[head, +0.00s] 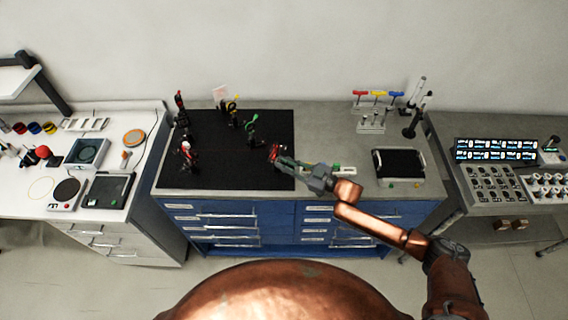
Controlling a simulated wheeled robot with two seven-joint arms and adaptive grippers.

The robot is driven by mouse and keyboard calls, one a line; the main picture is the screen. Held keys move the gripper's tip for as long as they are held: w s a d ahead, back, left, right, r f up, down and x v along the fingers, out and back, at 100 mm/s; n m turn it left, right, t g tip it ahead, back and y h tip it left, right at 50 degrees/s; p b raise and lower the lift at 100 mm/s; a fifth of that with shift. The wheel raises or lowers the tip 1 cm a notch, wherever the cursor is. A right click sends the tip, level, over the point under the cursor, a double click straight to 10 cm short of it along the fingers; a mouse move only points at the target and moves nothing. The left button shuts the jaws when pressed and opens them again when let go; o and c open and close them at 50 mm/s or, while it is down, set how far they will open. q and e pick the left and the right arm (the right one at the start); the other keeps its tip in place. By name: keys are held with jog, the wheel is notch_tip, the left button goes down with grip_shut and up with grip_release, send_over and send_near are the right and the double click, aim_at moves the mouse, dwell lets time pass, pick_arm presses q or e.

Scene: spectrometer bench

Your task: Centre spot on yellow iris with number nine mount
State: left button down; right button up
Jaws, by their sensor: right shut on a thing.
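A yellow-marked post piece (233,106), which looks like the yellow iris, stands near the back of the black breadboard (225,170). My right gripper (281,160) reaches in from the right and is shut on a small red-marked mount (273,151) near the breadboard's right edge. The gripper hides part of this mount. No number can be read on any mount, so I cannot tell which is number nine. The light spot cannot be made out. My left gripper is not in view.
A green-marked post piece (252,126) stands near the middle. Dark red-marked mounts stand at the back left (180,108) and left (187,152). A pale card (220,94) is at the back. A black-topped tray (399,163) and a driver rack (373,115) are to the right.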

grip_shut()
jog(key=n+b, duration=0.2)
jog(key=n, duration=0.1)
jog(key=shift+f+n, duration=0.1)
jog(key=shift+n, duration=0.3)
jog(key=o, duration=0.8)
grip_release()
jog(key=shift+c, duration=0.2)
